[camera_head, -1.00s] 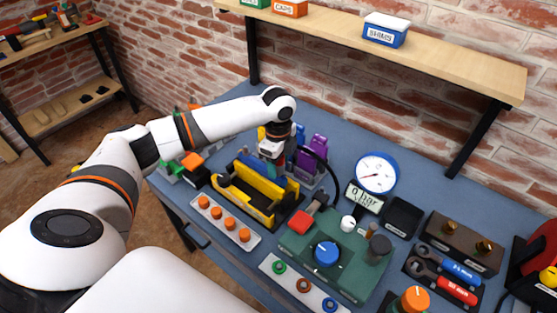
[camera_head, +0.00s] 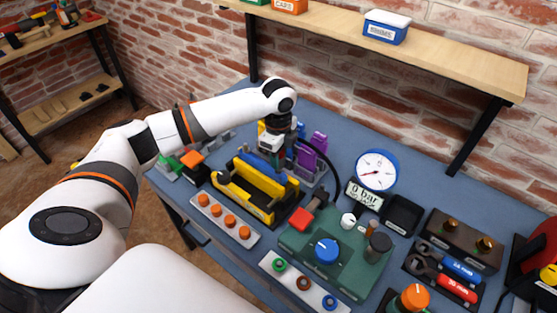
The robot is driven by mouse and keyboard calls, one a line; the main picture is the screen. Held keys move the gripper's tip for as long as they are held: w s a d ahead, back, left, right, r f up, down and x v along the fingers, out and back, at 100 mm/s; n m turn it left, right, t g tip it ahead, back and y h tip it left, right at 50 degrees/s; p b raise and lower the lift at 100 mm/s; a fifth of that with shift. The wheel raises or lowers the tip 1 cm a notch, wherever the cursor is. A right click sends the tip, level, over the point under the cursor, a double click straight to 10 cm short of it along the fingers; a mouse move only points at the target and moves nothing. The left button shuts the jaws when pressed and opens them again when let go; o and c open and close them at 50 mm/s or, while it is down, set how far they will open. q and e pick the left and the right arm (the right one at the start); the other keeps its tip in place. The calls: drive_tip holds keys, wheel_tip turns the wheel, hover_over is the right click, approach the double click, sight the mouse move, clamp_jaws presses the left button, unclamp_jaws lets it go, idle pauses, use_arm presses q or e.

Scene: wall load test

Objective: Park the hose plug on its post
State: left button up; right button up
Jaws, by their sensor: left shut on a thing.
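My left gripper (camera_head: 272,148) is above the back of the bench, behind the yellow-and-black holder. It is shut; its fingertips and most of what they hold are hidden by the wrist and nearby parts. A black hose (camera_head: 322,156) arcs from the gauge side of the green unit up toward this gripper, so the held thing appears to be the hose plug, which I cannot see clearly. A short brown post (camera_head: 372,227) stands on the green unit (camera_head: 325,262); I cannot tell whether it is the plug's post. My right gripper is not in view.
The yellow holder (camera_head: 231,191) and purple pieces (camera_head: 318,142) crowd the gripper. A gauge (camera_head: 376,171) reading 0 bar stands to the right, with a black tray (camera_head: 402,214) beside it. A wooden shelf (camera_head: 460,66) overhangs the back.

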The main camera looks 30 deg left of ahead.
use_arm(q)
wheel_tip(320, 180, up, 8)
drive_tip(key=shift+r+b, duration=0.15)
drive_tip(key=shift+b, duration=0.45)
drive_tip(key=w+d+f, duration=0.2)
drive_tip(key=d+f, duration=0.1)
drive_tip(key=f, duration=0.1)
drive_tip(key=w+d+f+b, duration=0.1)
drive_tip(key=w+d+f, duration=0.1)
drive_tip(key=d+f, duration=0.2)
drive_tip(key=w+d+f+b, duration=0.1)
drive_tip(key=w+d+f, duration=0.2)
drive_tip(key=f, duration=0.1)
drive_tip(key=shift+w+d, duration=0.1)
drive_tip(key=shift+d, duration=0.25)
wheel_tip(320, 180, down, 4)
drive_tip(key=shift+w+d+r, duration=0.15)
drive_tip(key=shift+f+b, duration=0.3)
drive_tip(key=shift+f, duration=0.25)
drive_tip(key=shift+f, duration=0.35)
drive_tip(key=shift+f+b, duration=0.55)
drive_tip(key=shift+f, duration=0.4)
